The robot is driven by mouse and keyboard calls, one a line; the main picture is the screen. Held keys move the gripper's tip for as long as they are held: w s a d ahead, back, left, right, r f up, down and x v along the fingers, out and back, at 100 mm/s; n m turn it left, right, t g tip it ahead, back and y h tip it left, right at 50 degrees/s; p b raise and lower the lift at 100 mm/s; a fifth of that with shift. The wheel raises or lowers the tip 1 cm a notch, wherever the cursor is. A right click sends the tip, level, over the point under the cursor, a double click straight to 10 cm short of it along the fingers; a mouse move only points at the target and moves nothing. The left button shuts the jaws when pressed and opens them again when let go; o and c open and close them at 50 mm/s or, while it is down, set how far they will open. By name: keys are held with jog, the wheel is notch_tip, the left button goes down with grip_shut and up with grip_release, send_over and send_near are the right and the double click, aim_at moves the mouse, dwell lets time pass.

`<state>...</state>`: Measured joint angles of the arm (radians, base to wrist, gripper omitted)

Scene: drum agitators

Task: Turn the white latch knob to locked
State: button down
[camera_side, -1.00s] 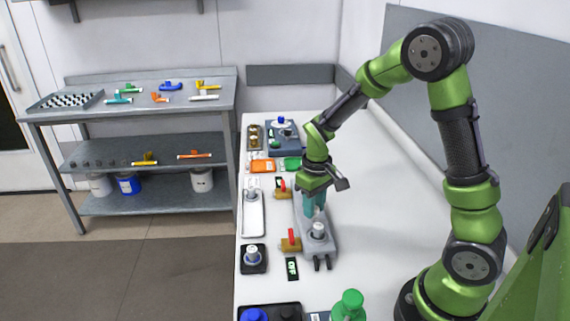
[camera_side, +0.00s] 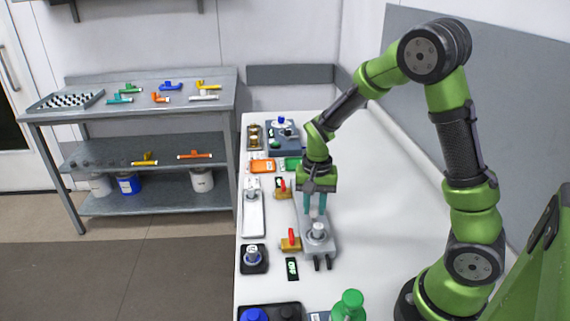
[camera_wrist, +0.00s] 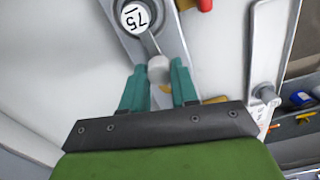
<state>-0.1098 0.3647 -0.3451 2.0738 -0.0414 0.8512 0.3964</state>
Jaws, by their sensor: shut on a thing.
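The white latch knob (camera_wrist: 158,68) is a small pale round post between my teal fingertips in the wrist view. My gripper (camera_side: 316,212) points down over the grey fixture (camera_side: 327,245) and is shut on this knob. In the side view the fingers largely hide it. In the wrist view a bar runs from near the knob to a round white cap marked 75 (camera_wrist: 134,16). In the side view a pale cylinder (camera_side: 319,230) stands on the fixture in front of my fingers. I cannot read a locked mark.
A brass valve with a red handle (camera_side: 291,238) sits left of the fixture, near a dark label with green text (camera_side: 292,269). A white plate (camera_side: 253,220) and a black-based knob (camera_side: 253,257) are farther left. A green knob (camera_side: 349,303) stands in front. The right tabletop is clear.

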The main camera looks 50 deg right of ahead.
aim_at(314, 207)
jog(key=shift+m, duration=0.5)
jog(key=c, duration=0.9)
grip_release()
jog(key=shift+o, duration=0.2)
jog(key=shift+r, duration=0.1)
notch_tip(314, 207, up, 17)
